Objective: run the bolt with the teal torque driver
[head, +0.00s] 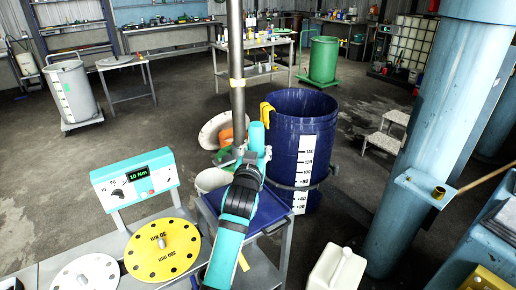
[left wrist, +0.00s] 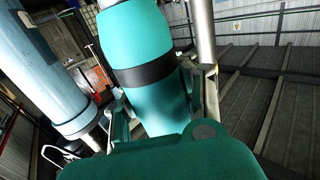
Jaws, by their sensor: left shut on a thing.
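The teal torque driver (left wrist: 150,60) has a black band round its body and fills the middle of the left wrist view. My left gripper (left wrist: 163,110) is shut on it, with a finger on each side. In the head view the driver (head: 257,137) stands roughly upright in my left gripper (head: 254,156), in front of the blue barrel. A brass-coloured piece (head: 438,192), perhaps the bolt, sits on a light blue bracket (head: 420,187) on the blue column. The driver is well to the left of it. The driver's lower end is hidden. My right gripper is not in view.
The thick blue column (head: 430,130) rises on the right. A blue barrel (head: 300,125) with a white scale stands behind my left gripper. A torque display box (head: 137,178) reading 10 Nm and a yellow disc (head: 163,248) are at the left front. A white jug (head: 337,270) is at the bottom.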

